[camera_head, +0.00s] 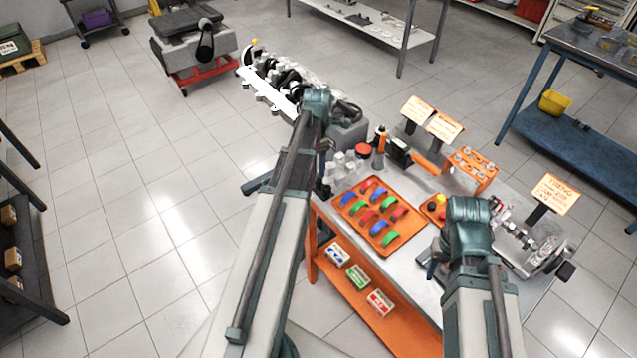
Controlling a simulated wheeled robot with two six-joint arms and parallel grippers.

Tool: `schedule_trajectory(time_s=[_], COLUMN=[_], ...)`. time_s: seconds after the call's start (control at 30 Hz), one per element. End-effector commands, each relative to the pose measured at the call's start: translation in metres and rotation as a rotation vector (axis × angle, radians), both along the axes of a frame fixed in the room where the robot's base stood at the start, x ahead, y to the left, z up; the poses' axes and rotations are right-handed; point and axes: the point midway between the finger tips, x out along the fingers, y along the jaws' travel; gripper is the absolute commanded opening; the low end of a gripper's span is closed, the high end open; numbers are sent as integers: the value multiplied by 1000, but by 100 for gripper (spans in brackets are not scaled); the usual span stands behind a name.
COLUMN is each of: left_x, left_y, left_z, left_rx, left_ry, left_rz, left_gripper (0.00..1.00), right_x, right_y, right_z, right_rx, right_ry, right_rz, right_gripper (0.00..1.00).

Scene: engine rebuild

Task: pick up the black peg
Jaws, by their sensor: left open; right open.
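I cannot make out a separate black peg for certain. An upright orange tool with a black top (381,138) stands at the back of the workbench (405,262), beside a small black box (398,152). My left gripper (322,183) is open and mostly hidden behind my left arm, near the bench's left end. My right gripper (433,264) is open and mostly hidden by my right arm, over the bench's front right part. I see nothing held in either one.
An orange tray (356,229) of coloured half rings lies on the bench. An orange rack (473,168) stands behind it, near label signs (444,127). An engine part (531,236) lies right. Small boxes (380,303) are on the lower shelf.

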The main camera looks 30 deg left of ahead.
Motion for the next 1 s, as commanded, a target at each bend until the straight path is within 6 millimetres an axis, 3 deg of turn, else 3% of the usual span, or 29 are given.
schedule_trajectory(time_s=[0.03,0.23,0.57,0.9,1.0], left_x=[1,2,2,2,2], left_y=[-1,-2,-2,-2,-2], left_z=[-12,-37,-38,-38,-38], left_rx=[0,0,0,0,0], left_ry=[0,0,0,0,0], left_rz=[0,0,0,0,0], left_gripper=[64,64,64,3,0], right_x=[0,0,0,0,0], right_y=[0,0,0,0,0], right_z=[-12,-37,-38,-38,-38], right_rx=[0,0,0,0,0], right_ry=[0,0,0,0,0], right_rz=[0,0,0,0,0], right_gripper=[51,51,51,51,51])
